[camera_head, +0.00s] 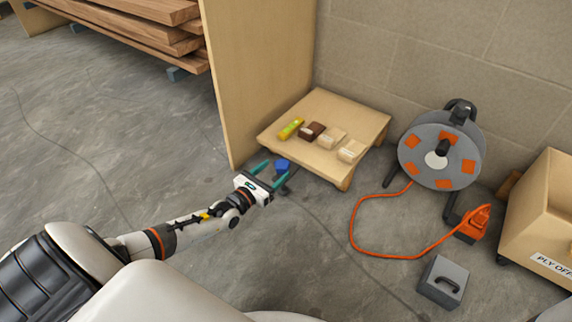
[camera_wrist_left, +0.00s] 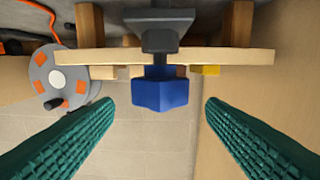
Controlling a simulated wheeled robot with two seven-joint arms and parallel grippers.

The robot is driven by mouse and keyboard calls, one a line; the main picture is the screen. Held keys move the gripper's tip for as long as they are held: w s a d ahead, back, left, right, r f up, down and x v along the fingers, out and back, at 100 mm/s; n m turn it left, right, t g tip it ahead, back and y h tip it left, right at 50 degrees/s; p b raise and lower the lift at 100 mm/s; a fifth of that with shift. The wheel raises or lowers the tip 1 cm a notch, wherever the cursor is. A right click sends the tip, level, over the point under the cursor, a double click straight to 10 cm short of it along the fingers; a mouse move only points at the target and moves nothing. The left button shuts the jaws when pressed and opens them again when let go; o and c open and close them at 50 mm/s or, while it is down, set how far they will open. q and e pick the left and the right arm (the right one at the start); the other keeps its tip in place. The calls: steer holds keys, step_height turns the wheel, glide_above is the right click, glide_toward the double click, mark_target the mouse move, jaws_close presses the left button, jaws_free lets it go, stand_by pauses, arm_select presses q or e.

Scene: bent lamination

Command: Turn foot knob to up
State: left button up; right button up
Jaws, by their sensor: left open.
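The foot knob (camera_head: 282,165) is a blue faceted piece at the front left edge of the low wooden board. In the left wrist view the blue knob (camera_wrist_left: 160,93) hangs on a dark grey bracket or stem, in front of the board's edge. My left gripper (camera_head: 278,170) is open, with its teal fingers on either side of the knob. In the left wrist view the gripper (camera_wrist_left: 160,104) shows clear gaps between each finger and the knob. I see no contact. My right gripper is not in view.
The low wooden board (camera_head: 364,118) carries several small blocks. A tall plywood panel (camera_head: 258,70) stands close to its left. A cable reel (camera_head: 412,160) with an orange cable and a grey box (camera_head: 436,285) are to the right. Open concrete floor lies in front.

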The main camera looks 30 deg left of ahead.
mark_target(286, 160)
arm_select(q)
steer(key=w+b, duration=0.1)
steer(key=w, duration=0.2)
steer(key=w+b, duration=0.1)
steer(key=w, duration=0.1)
steer(key=shift+w+d+f+b, duration=0.15)
steer(key=shift+w+d+b, duration=0.15)
steer(key=shift+w+b, duration=0.05)
steer(key=shift+w, duration=0.5)
